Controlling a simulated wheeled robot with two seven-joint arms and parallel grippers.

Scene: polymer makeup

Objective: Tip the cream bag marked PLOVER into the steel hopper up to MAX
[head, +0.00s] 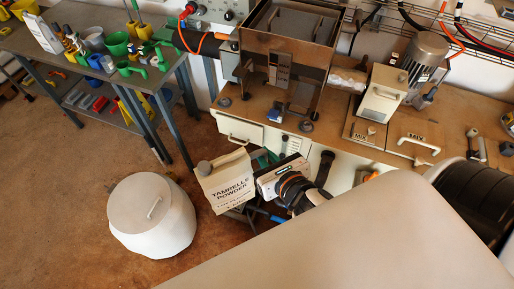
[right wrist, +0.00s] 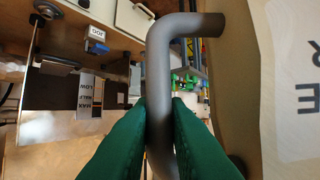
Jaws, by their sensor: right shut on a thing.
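A cream bag (head: 226,183) with a grey cap hangs in front of the bench in the head view. Its printed face seems to read TAMRIELLE POWDER; I cannot make out PLOVER. My right gripper (head: 262,158) is at its right side. In the right wrist view, the green fingers (right wrist: 160,110) are shut on a grey bent handle (right wrist: 160,65), with the cream wall (right wrist: 255,80) beside it. The bag looks a little tilted. The steel hopper (head: 318,55) stands behind on the bench; its level label (right wrist: 88,95) shows MAX and LOW. My left gripper is out of view.
A white lidded drum (head: 152,222) stands on the floor at left. A dark table (head: 85,22) holds green cups and another pale bag (head: 42,33). A motor unit (head: 420,62) and a MIX panel (head: 412,148) are right of the hopper. Floor between drum and table is clear.

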